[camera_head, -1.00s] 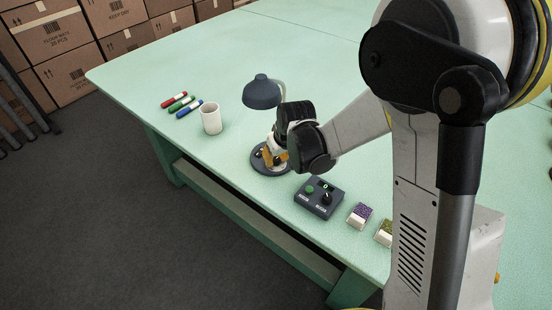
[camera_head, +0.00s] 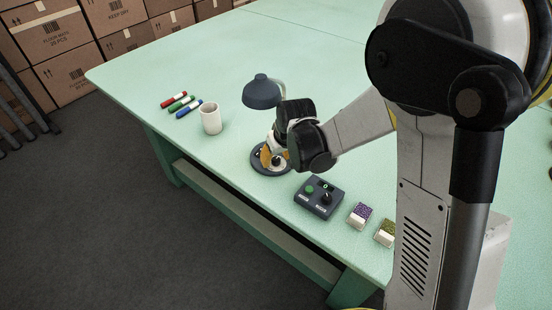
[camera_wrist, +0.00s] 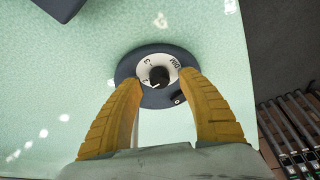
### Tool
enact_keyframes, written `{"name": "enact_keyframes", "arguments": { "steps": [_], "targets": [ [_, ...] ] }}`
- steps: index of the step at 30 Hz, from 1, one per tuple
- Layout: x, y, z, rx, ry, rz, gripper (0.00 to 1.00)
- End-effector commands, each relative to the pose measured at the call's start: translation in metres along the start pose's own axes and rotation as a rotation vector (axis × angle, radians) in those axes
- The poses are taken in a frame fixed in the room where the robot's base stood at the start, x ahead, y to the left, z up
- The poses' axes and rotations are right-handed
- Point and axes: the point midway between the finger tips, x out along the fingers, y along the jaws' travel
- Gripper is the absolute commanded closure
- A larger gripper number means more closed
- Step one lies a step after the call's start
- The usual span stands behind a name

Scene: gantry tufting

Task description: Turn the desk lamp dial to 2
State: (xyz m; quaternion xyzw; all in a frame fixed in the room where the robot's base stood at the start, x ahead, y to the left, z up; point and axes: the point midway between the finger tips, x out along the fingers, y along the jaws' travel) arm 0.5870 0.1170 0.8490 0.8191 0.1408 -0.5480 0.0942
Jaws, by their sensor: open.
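The dark desk lamp has a shade (camera_head: 262,93) over a round base (camera_head: 262,168) near the table's front edge. In the wrist view the base (camera_wrist: 124,74) carries a white dial plate with a round black knob (camera_wrist: 159,76). The plate bears dark markings, DIM among them; the others are too small to read surely. A light pointer mark on the knob faces down toward my gripper. My gripper (camera_wrist: 159,84) is open, with its yellow fingers on either side of the dial and the knob between their tips. Contact with the knob cannot be told. The head view also shows my gripper (camera_head: 271,156) at the base.
A dark control box (camera_head: 319,197) with a green button and black knob sits right of the lamp. Small purple (camera_head: 360,215) and olive (camera_head: 385,232) blocks lie beyond it. A white mug (camera_head: 211,118) and several markers (camera_head: 181,104) are to the left. The back of the table is clear.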

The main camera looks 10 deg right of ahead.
Motion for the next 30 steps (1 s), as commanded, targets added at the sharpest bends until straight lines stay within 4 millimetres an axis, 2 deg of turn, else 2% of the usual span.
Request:
{"name": "enact_keyframes", "arguments": {
  "steps": [9, 15, 21, 30],
  "targets": [
    [-0.064, 0.0, 0.001, 0.001, 0.0, 0.0, 0.54],
    [-0.098, 0.0, 0.001, 0.001, -0.001, 0.0, 0.54],
    [-0.112, 0.0, 0.001, 0.0, -0.001, 0.0, 0.54],
    [-0.113, 0.0, 0.001, 0.0, -0.001, 0.0, 0.54]
  ]
}}
